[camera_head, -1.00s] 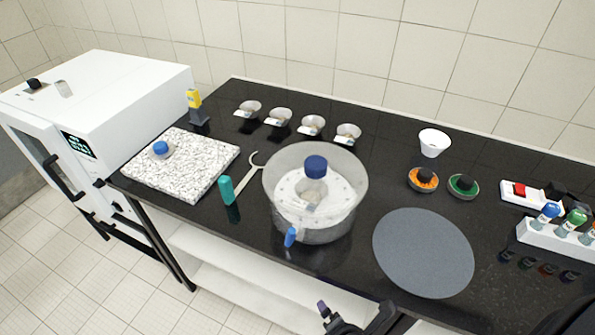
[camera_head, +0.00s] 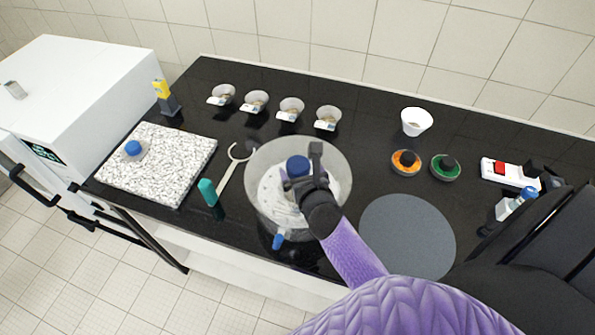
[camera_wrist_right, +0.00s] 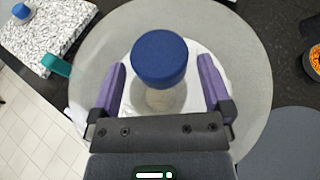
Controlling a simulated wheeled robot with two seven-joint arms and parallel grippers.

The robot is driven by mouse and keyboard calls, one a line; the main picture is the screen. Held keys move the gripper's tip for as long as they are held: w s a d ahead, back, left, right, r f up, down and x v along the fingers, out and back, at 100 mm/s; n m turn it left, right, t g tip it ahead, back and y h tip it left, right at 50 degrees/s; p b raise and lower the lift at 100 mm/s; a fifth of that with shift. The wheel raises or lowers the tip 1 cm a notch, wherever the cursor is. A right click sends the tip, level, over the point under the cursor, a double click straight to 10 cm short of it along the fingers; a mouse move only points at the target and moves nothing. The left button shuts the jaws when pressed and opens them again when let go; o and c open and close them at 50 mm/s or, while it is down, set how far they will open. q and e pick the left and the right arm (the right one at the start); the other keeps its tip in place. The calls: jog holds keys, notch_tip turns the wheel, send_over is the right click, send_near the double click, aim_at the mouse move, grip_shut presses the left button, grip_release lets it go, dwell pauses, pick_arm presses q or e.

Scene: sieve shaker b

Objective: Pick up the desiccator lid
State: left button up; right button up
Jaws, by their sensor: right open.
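The desiccator (camera_head: 262,205) is a round, clear vessel standing on the black bench. Its clear lid (camera_head: 335,160) is on top, with a blue knob (camera_head: 297,166) at the centre. A blue stopcock (camera_head: 278,240) sticks out at its front. My right gripper (camera_head: 302,180) is over the lid, at the knob. In the right wrist view the blue knob (camera_wrist_right: 160,58) shows between the two purple fingers of the open gripper (camera_wrist_right: 170,85), with gaps on both sides. Whether the fingers are level with the knob I cannot tell. My left gripper is not in view.
A grey round mat (camera_head: 410,235) lies right of the desiccator. A granite slab (camera_head: 158,165) and a teal-handled tool (camera_head: 209,192) are on the left. Several small dishes (camera_head: 291,108) stand behind. A white bowl (camera_head: 415,121) and orange (camera_head: 405,162) and green (camera_head: 445,167) dishes are at right.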

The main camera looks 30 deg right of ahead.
jog(key=shift+x, duration=0.95)
jog(key=shift+s, duration=0.1)
grip_shut()
